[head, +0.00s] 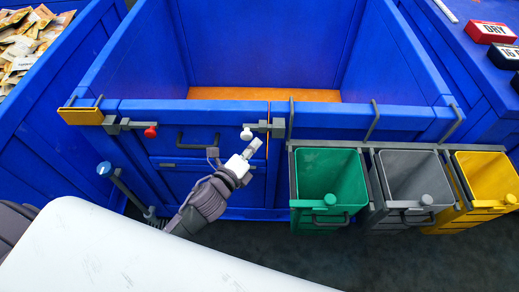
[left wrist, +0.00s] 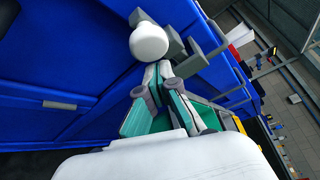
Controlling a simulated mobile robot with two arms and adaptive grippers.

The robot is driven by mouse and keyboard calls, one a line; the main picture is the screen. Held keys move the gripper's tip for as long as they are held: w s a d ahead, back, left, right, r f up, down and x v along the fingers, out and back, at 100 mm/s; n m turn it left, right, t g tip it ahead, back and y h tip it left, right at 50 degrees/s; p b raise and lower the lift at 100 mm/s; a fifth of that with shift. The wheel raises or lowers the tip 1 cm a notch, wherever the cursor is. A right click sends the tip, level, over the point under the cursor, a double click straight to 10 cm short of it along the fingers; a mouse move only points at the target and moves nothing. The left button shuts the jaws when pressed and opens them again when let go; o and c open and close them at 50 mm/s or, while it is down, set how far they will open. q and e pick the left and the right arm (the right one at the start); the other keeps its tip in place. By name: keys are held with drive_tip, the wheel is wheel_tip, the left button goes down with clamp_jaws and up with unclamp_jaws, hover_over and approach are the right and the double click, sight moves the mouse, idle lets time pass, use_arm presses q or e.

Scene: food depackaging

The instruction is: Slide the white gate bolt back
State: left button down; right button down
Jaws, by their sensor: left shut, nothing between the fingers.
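The white gate bolt (head: 246,134) has a round white knob and sits at the left of its grey housing (head: 268,127), near the top right of the blue gate. In the left wrist view the white knob (left wrist: 149,42) shows large, with grey blocks behind it. My left gripper (head: 254,145) is just below the bolt, shut and empty. In the left wrist view its fingertips (left wrist: 158,72) are together just below the knob; whether they touch it I cannot tell. My right gripper is not in view.
A red-knobbed bolt (head: 150,132) is at the gate's left. A dark handle (head: 197,141) lies between the bolts. A blue-knobbed lever (head: 104,168) stands at lower left. Green (head: 330,176), grey (head: 411,180) and yellow (head: 488,178) bins hang at the right. Dark floor lies below.

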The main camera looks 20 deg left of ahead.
use_arm(q)
drive_tip(key=shift+a+r, duration=0.1)
drive_tip(key=shift+a, duration=0.05)
drive_tip(key=a, duration=0.2)
drive_tip(key=s+a, duration=0.1)
drive_tip(key=a, duration=0.1)
drive_tip(key=shift+s+a, duration=0.15)
drive_tip(key=shift+a, duration=0.2)
